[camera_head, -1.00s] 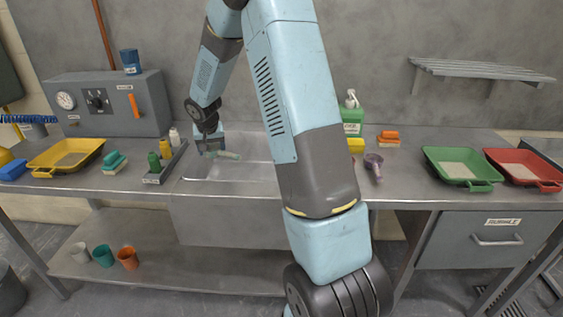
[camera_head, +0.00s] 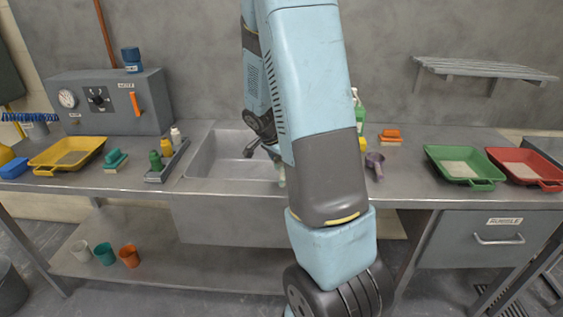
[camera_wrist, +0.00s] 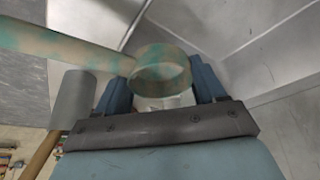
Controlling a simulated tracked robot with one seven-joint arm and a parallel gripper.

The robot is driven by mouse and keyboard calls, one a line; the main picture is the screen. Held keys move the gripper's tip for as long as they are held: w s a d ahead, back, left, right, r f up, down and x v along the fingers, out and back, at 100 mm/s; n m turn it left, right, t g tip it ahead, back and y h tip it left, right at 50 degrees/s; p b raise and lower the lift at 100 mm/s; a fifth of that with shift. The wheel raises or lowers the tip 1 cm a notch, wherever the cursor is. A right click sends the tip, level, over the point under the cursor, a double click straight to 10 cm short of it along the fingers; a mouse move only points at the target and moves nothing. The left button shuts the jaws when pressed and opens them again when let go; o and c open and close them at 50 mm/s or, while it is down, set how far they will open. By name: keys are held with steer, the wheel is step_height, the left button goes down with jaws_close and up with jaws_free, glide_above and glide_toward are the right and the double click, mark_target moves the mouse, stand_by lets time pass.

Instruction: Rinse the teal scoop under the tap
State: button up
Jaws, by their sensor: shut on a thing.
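The teal scoop (camera_wrist: 165,72) is in my gripper (camera_wrist: 162,92); in the wrist view its round cup sits between the two blue fingers. Its handle runs off to the upper left. In the head view my arm hides most of the gripper; a small pale-green piece, probably the scoop (camera_head: 281,175), shows beside the arm over the right part of the sink (camera_head: 205,158). I cannot make out the tap in either view, and no water shows.
A purple scoop (camera_head: 375,165) lies right of the arm. Green (camera_head: 463,182) and red (camera_head: 535,185) trays stand at the right, a yellow tray (camera_head: 45,168) at the left. Bottles (camera_head: 155,162) in a grey caddy stand left of the sink. The sink's left part is clear.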

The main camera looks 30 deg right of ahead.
steer(key=shift+s+d, duration=0.1)
steer(key=shift+d, duration=0.05)
steer(key=w+f, duration=0.2)
steer(key=w, duration=1.2)
steer(key=shift+f, duration=0.4)
stand_by(0.9)
steer(key=shift+d, duration=0.45)
steer(key=shift+a, duration=0.15)
steer(key=shift+a, duration=0.45)
steer(key=shift+s, duration=0.15)
steer(key=s, duration=0.7)
steer(key=shift+s, duration=0.4)
stand_by(0.3)
